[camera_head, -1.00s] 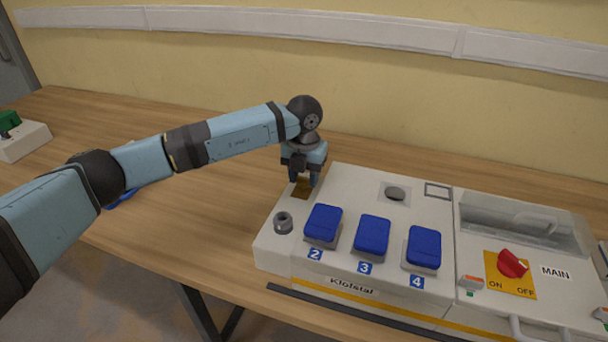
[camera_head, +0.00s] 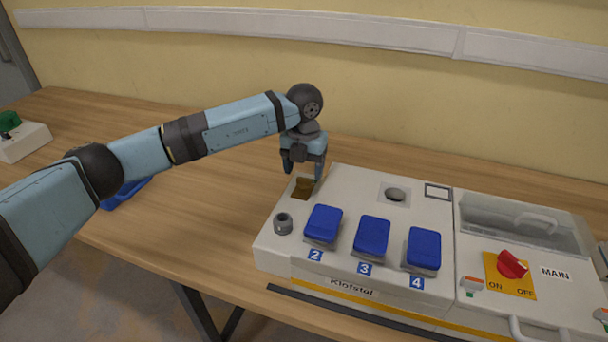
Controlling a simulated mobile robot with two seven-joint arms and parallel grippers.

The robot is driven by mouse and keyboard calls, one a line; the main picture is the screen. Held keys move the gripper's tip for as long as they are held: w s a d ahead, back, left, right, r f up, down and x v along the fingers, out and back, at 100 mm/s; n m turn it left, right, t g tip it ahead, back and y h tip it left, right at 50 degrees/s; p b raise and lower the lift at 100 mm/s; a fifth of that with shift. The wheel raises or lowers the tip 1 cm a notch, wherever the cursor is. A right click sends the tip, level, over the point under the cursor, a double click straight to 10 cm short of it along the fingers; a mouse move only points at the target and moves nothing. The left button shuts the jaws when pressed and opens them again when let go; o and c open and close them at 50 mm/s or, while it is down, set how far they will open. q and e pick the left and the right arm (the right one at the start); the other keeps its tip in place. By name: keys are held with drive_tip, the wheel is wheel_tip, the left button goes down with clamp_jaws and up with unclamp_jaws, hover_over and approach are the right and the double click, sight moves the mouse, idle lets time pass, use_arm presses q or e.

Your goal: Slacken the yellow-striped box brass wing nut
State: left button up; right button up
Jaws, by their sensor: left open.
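The yellow-striped box (camera_head: 270,250) is a pale grey panel on the wooden table, with a yellow stripe along its front and several blue covers. The brass wing nut (camera_head: 304,187) shows as a small brownish-gold piece on the box's top at the back left corner. My left gripper (camera_head: 303,172) points down just above it, with its fingers spread and apart; I see nothing between them. The fingers partly overlap the wing nut's surroundings, so its exact shape is hard to make out. My right gripper is not in view.
A dark round fitting (camera_head: 283,223) stands in front of the wing nut. Blue covers (camera_head: 323,224) sit to its right. A red main switch (camera_head: 512,264) is at the far right. A green-topped box (camera_head: 22,140) is at the far left. The table between is mostly clear.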

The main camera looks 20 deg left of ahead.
sight(304, 178)
use_arm(q)
wheel_tip(304, 178, up, 11)
idle(0.3)
drive_tip(key=shift+r, duration=0.15)
